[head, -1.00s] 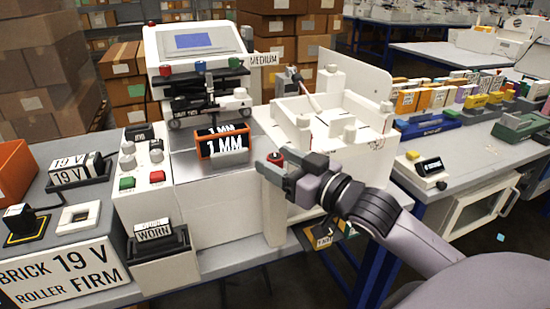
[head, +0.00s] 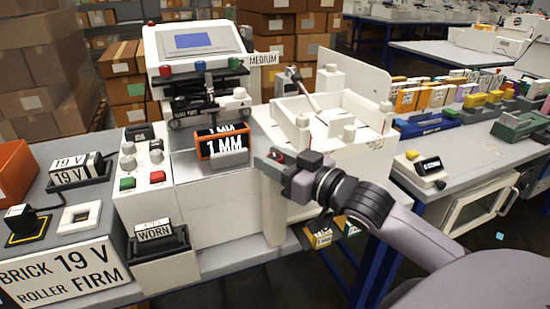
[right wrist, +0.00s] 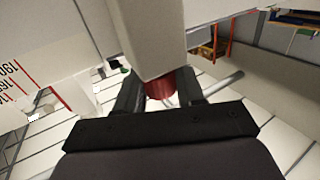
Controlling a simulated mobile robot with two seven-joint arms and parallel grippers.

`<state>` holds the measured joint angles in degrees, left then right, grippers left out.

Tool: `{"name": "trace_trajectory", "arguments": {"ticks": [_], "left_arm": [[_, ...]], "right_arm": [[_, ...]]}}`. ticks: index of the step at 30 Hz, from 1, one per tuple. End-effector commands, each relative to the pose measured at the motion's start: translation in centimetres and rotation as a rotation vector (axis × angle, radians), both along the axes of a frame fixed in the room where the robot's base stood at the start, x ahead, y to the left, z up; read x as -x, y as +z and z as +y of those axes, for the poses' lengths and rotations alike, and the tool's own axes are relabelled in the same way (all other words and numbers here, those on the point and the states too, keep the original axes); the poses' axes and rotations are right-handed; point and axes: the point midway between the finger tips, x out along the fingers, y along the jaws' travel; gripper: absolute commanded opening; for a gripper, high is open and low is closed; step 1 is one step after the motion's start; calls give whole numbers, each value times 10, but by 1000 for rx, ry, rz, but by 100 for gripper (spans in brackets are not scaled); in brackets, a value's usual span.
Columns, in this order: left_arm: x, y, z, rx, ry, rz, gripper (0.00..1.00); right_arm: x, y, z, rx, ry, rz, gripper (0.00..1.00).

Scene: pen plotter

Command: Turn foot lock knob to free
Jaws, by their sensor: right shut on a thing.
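My right gripper (head: 270,163) is at the front right of the white machine, beside the white tray unit. I cannot read any lock marking or the knob's angle. My left gripper is not in view.
The white machine (head: 200,50) has a screen, buttons and an orange-framed "1 MM" block (head: 223,142). A white open tray unit (head: 335,115) stands right behind the gripper. A side table (head: 470,140) with colored boxes is at the right. Open floor lies in front.

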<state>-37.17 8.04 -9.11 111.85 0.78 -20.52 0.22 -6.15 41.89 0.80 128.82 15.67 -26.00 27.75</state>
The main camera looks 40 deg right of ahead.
Motion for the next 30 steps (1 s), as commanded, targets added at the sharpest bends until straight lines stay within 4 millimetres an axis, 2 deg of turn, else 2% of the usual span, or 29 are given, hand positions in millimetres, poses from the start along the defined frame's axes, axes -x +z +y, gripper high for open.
{"name": "trace_trajectory", "arguments": {"ticks": [3, 12, 27, 28, 29, 30], "left_arm": [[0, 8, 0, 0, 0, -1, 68], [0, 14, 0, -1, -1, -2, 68], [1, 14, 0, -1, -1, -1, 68], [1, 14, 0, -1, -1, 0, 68], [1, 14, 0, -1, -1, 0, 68], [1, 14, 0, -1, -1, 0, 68]], "right_arm": [[0, 0, 0, 7, 62, 6, 8], [1, -1, 1, 2, 186, 4, 8], [1, -1, 0, -4, 218, 3, 8], [1, -1, 0, -4, 218, 3, 44], [1, -1, 0, -4, 218, 3, 54], [1, -1, 0, -4, 217, 3, 57]]}}
